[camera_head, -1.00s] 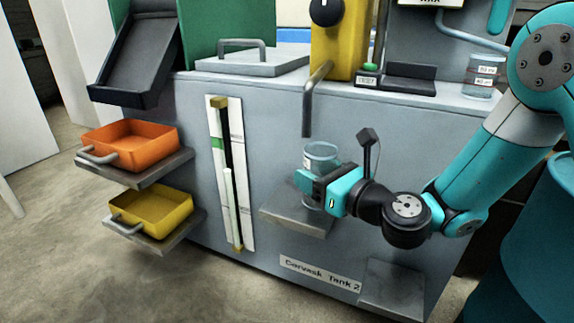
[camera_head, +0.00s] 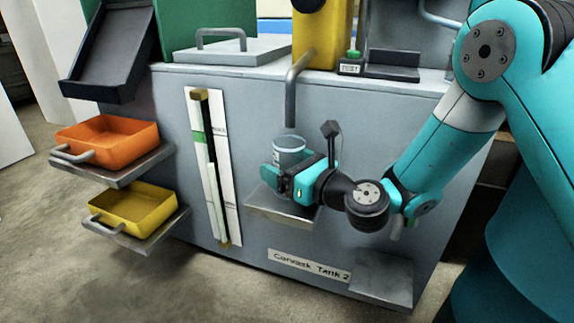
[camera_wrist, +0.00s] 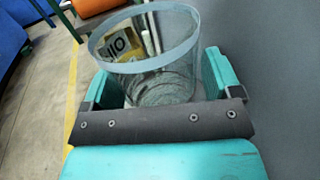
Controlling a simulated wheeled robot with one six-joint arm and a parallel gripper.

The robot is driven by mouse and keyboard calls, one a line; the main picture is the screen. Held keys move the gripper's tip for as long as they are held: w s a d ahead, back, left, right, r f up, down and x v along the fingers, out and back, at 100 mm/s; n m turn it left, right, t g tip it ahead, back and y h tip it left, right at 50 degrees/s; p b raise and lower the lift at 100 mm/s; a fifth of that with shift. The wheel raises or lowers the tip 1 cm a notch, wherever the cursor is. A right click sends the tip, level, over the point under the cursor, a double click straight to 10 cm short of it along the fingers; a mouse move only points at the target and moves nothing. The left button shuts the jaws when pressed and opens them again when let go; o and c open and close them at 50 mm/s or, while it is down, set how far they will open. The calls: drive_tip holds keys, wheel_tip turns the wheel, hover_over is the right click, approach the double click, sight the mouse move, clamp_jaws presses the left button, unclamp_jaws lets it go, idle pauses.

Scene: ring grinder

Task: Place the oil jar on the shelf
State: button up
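The oil jar (camera_head: 289,147), a clear glass cylinder, is upright between the fingers of my gripper (camera_head: 290,182). In the wrist view the jar (camera_wrist: 160,75) sits between the two teal fingers, and a yellow label shows through its glass. My gripper (camera_wrist: 165,85) is shut on it. The grey shelf (camera_head: 268,207) on the front of the tank is under the jar and the gripper. The fingers hide the jar's lower part, so I cannot tell whether its base touches the shelf.
A bent grey pipe (camera_head: 291,95) hangs just above the jar. Another low shelf (camera_head: 382,278) is at lower right. An orange tray (camera_head: 108,148) and a yellow tray (camera_head: 135,210) stand on side shelves at left. A gauge panel (camera_head: 221,170) is left of the jar.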

drive_tip(key=shift+r, duration=0.25)
drive_tip(key=b+v, duration=0.8)
drive_tip(key=v, duration=0.3)
drive_tip(key=s+a+f+n+g, duration=0.25)
drive_tip(key=s+n+g, duration=0.8)
drive_tip(key=n, duration=0.95)
drive_tip(key=s+d+f+n+g+h, duration=0.1)
drive_tip(key=s+d+f+n+h, duration=0.1)
drive_tip(key=s+d+n+h, duration=0.7)
drive_tip(key=s+d+n, duration=0.1)
drive_tip(key=n, duration=0.3)
drive_tip(key=shift+d+n, duration=0.2)
drive_tip(key=shift+n, duration=0.1)
